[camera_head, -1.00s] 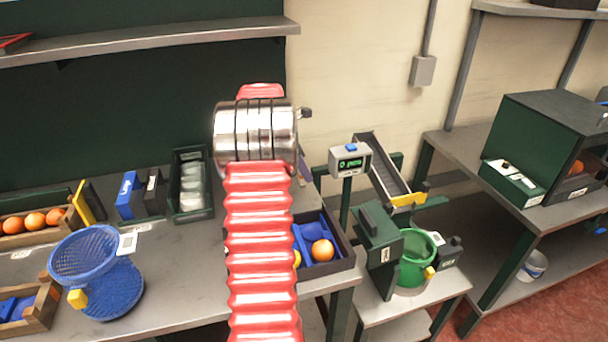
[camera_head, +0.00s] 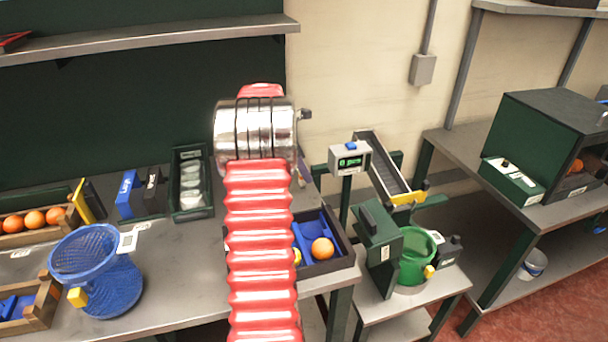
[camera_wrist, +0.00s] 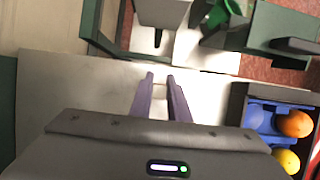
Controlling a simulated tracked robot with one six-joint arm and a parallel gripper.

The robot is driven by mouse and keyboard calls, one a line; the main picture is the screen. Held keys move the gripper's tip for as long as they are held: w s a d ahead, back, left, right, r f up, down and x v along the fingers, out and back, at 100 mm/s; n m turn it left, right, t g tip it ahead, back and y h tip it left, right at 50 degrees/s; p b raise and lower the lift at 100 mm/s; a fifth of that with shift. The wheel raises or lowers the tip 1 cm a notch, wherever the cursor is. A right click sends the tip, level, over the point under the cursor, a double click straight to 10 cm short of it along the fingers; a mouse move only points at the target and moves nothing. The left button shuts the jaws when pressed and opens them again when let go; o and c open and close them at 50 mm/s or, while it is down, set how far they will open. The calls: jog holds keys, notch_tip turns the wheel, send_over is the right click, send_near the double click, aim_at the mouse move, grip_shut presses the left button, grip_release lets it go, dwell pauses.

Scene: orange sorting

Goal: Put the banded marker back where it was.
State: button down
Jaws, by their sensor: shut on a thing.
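My gripper (camera_wrist: 160,77) shows in the wrist view as two purple fingers lying close together over the pale grey bench top. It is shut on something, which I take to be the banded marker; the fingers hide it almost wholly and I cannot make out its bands. In the head view my red ribbed arm and steel wrist cover most of the gripper. A black tray (camera_head: 350,262) with blue compartments holds an orange (camera_head: 322,249) to the right of my arm. The tray also shows at the right of the wrist view (camera_wrist: 238,105), apart from the fingers.
A blue mesh basket (camera_head: 97,270) and crates with oranges stand at left. Upright blue (camera_head: 128,194) and black labelled pieces stand beside a green tray (camera_head: 175,182). A scale display (camera_head: 350,158), chute and green bucket (camera_head: 415,257) stand at right. Bench between basket and arm is clear.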

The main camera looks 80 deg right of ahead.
jog(key=shift+f, duration=0.1)
jog(key=c, duration=1.6)
grip_release()
jog(key=shift+o, duration=0.2)
jog(key=o, duration=0.4)
jog(key=shift+c, duration=0.2)
jog(key=shift+w+r, duration=0.1)
jog(key=shift+r, duration=3.9)
